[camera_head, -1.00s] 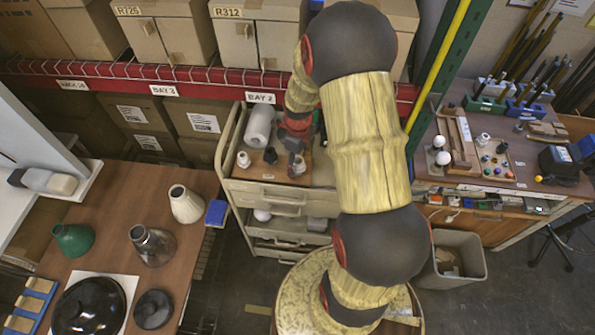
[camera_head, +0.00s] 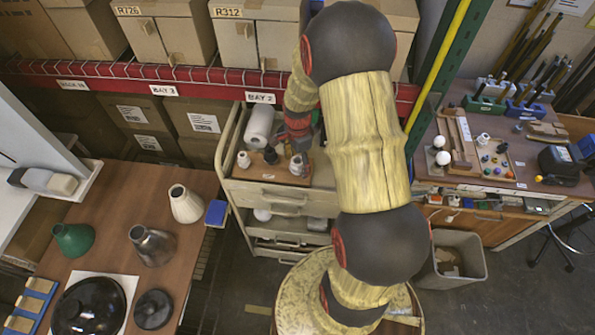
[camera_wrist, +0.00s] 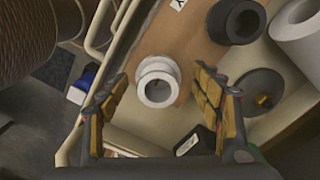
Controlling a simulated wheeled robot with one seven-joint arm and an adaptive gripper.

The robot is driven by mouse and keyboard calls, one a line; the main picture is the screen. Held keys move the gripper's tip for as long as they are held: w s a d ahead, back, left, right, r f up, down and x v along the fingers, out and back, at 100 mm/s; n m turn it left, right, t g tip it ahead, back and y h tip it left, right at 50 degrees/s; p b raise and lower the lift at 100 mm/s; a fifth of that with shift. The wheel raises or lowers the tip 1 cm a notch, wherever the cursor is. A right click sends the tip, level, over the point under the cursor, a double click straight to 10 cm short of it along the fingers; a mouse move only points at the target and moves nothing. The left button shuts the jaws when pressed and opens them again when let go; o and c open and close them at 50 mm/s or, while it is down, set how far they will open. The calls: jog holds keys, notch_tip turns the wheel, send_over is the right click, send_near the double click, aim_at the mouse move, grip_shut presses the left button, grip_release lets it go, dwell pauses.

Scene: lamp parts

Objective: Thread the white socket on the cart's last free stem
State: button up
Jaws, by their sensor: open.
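A white socket (camera_head: 296,165) stands upright at the right front of the brown board on the cart top. It shows in the wrist view (camera_wrist: 157,83) with its round opening facing up, centred ahead of my fingers. I cannot tell how far it sits down on a stem. My gripper (camera_wrist: 162,98) is open, its fingers apart on either side of the socket with visible gaps. In the head view my gripper (camera_head: 298,140) is just behind and above the socket, partly hidden by my arm. A black socket (camera_head: 270,155) and another white socket (camera_head: 243,159) stand on the board to its left.
A white roll (camera_head: 258,125) lies at the back of the cart (camera_head: 285,197). A grey disc (camera_wrist: 262,92) is near my right finger in the wrist view. The red shelf beam (camera_head: 200,90) runs behind the cart. A brown table with lamp shades is to the left.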

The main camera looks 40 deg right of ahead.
jog(key=n, duration=0.4)
jog(key=shift+n, duration=0.4)
jog(key=n, duration=0.3)
jog(key=shift+w, duration=0.1)
jog(key=n, duration=0.4)
jog(key=shift+a, duration=0.1)
jog(key=n, duration=0.4)
jog(key=shift+a, duration=0.1)
jog(key=shift+c, duration=1.3)
jog(key=c, duration=1.1)
